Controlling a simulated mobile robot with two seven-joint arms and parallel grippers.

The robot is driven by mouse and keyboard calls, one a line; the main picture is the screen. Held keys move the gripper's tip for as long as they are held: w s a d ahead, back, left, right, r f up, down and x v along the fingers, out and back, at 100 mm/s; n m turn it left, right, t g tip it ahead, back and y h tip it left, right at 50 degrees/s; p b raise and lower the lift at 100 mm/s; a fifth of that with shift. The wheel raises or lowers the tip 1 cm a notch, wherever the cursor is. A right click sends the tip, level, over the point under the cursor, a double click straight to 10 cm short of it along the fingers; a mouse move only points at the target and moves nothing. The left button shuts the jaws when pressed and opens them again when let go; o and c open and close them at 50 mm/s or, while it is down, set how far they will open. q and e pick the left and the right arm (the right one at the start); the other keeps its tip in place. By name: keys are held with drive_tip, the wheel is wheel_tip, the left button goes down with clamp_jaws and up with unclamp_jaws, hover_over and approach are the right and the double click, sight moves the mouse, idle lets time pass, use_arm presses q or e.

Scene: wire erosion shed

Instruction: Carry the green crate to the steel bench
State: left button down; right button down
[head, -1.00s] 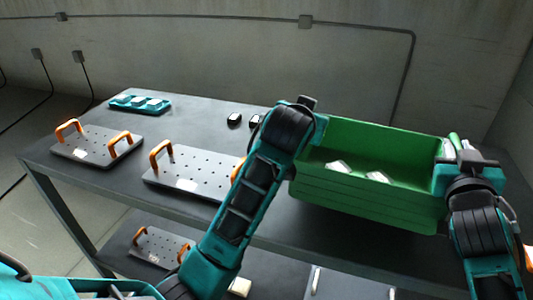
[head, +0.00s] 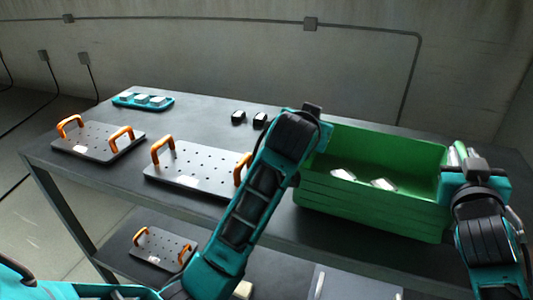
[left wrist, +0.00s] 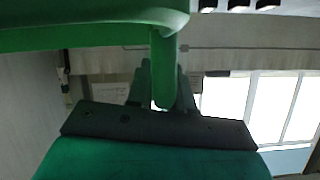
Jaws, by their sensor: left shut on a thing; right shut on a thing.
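The green crate (head: 370,213) is over the right part of the dark bench top (head: 205,115) in the head view. I cannot tell whether its base touches the bench. Pale blocks (head: 383,185) lie inside it. My left gripper (head: 320,132) is shut on the crate's left end, its fingers partly hidden by my arm. In the left wrist view, its fingers (left wrist: 163,88) pinch a green part of the crate (left wrist: 85,38). My right gripper (head: 458,160) is shut on the crate's right end; its fingertips are hard to make out.
Perforated plates with orange handles (head: 98,142) (head: 195,172) stand on the bench's left and middle. A teal tray with pale blocks (head: 143,102) and two small black items (head: 238,117) lie behind them. Another plate (head: 158,247) is on the lower shelf.

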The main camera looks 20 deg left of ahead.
use_arm(q)
drive_tip(key=shift+a+f+b, duration=0.3)
drive_tip(key=shift+f+b, duration=0.25)
drive_tip(key=shift+b, duration=0.1)
use_arm(e)
drive_tip(key=shift+d+f, duration=0.25)
drive_tip(key=shift+f, duration=0.35)
use_arm(q)
drive_tip(key=c, duration=1.4)
unclamp_jaws()
drive_tip(key=shift+f, duration=0.1)
use_arm(e)
drive_tip(key=c, duration=1.4)
unclamp_jaws()
drive_tip(key=shift+f, duration=0.15)
use_arm(q)
drive_tip(key=o, duration=0.4)
drive_tip(key=shift+d, duration=0.2)
use_arm(e)
drive_tip(key=o, duration=0.4)
drive_tip(key=shift+a, duration=0.15)
use_arm(q)
drive_tip(key=shift+s, duration=0.1)
drive_tip(key=v, duration=1.2)
use_arm(e)
drive_tip(key=s, duration=1.2)
use_arm(q)
drive_tip(key=shift+d, duration=0.1)
use_arm(e)
drive_tip(key=shift+s, duration=0.15)
